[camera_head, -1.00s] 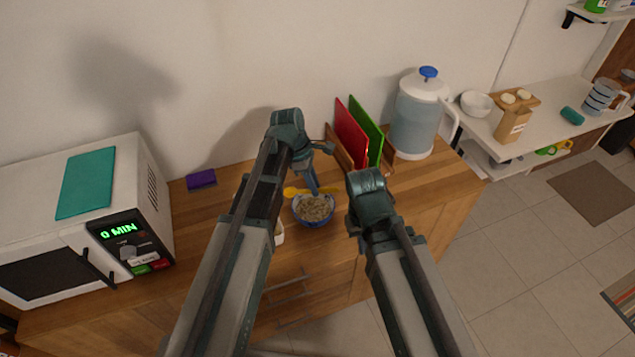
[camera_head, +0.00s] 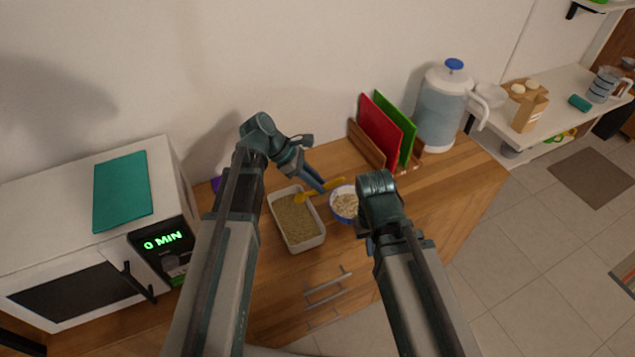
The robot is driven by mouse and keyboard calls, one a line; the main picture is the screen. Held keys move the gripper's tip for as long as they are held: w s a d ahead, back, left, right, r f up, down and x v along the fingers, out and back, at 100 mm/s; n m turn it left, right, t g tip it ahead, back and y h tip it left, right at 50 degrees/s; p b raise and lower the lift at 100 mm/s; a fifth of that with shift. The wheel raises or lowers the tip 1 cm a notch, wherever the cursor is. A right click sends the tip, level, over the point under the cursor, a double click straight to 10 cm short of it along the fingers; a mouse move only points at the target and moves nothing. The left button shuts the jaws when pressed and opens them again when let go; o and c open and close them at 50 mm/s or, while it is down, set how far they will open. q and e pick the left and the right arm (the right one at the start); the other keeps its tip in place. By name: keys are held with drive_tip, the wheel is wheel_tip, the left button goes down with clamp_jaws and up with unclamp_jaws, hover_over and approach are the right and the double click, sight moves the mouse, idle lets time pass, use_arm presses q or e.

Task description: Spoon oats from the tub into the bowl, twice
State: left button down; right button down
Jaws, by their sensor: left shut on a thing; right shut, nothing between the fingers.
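The tub (camera_head: 311,243) is a white rectangular container filled with tan oats, on the wooden counter. The bowl (camera_head: 336,214) is blue and white, holds pale oats, and sits just right of the tub, partly hidden by my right arm. My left gripper (camera_head: 321,188) is shut on a yellow spoon (camera_head: 333,187). The spoon lies across the space above the tub's back right corner and the bowl's back edge, its broader end toward the tub. My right gripper (camera_head: 369,245) is shut and empty in front of the bowl, mostly hidden behind its own wrist.
A white microwave (camera_head: 70,285) with a teal board (camera_head: 122,190) on top stands at the left. A rack with a red board (camera_head: 381,131) and a green board (camera_head: 405,128) stands behind the bowl, beside a water dispenser (camera_head: 440,108). The counter's right end is clear.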

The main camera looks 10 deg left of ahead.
sight(327, 184)
use_arm(q)
drive_tip(key=shift+h, duration=0.3)
drive_tip(key=f+b, duration=0.3)
drive_tip(key=a+f+b, duration=0.1)
drive_tip(key=f+b, duration=0.3)
drive_tip(key=a+f+b, duration=0.1)
drive_tip(key=f+b, duration=0.2)
drive_tip(key=b, duration=0.1)
drive_tip(key=shift+s+a+f, duration=0.15)
drive_tip(key=shift+a+f, duration=0.05)
drive_tip(key=shift+f, duration=0.05)
drive_tip(key=y+p, duration=0.3)
drive_tip(key=shift+r, duration=0.1)
drive_tip(key=d+r+y+p, duration=0.1)
drive_tip(key=r+y+p, duration=0.1)
drive_tip(key=p, duration=0.1)
drive_tip(key=d+r+y+p, duration=0.1)
drive_tip(key=d+r+p, duration=0.1)
drive_tip(key=p, duration=0.1)
drive_tip(key=d+r+y+p, duration=0.1)
drive_tip(key=r+y+p, duration=0.1)
drive_tip(key=r+p, duration=0.1)
drive_tip(key=shift+w+d+g+y, duration=0.2)
drive_tip(key=shift+w+g+y, duration=0.05)
drive_tip(key=shift+g+y, duration=0.05)
drive_tip(key=shift+d+r+p, duration=0.25)
drive_tip(key=shift+r+p, duration=0.1)
drive_tip(key=shift+p, duration=0.35)
